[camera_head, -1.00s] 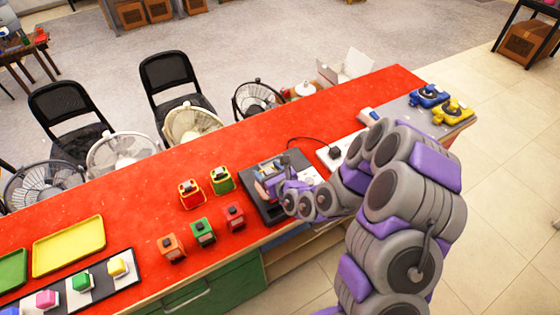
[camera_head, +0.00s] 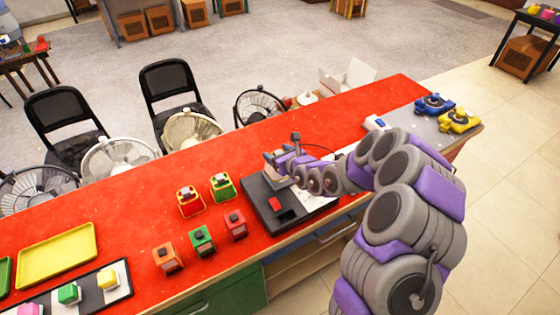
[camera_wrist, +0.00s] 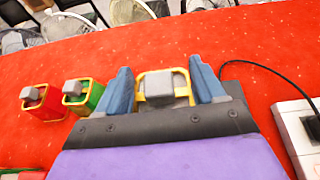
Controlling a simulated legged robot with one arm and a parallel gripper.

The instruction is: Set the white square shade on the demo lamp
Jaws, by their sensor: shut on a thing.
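My gripper (camera_head: 284,163) is over the far part of a dark flat base (camera_head: 256,208) with a red switch (camera_head: 275,204) on the red counter. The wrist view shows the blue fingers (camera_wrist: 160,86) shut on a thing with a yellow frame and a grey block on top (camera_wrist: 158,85). Its body is hidden behind my gripper, so I cannot tell whether it is the white square shade. I cannot make out the demo lamp itself for certain.
Red (camera_head: 190,203) and green (camera_head: 222,187) yellow-framed blocks stand left of the base, with several other blocks nearer. A black cable leads to a white strip (camera_wrist: 290,128). Blue (camera_head: 434,104) and yellow (camera_head: 459,121) devices are at the right end. Fans stand behind the counter.

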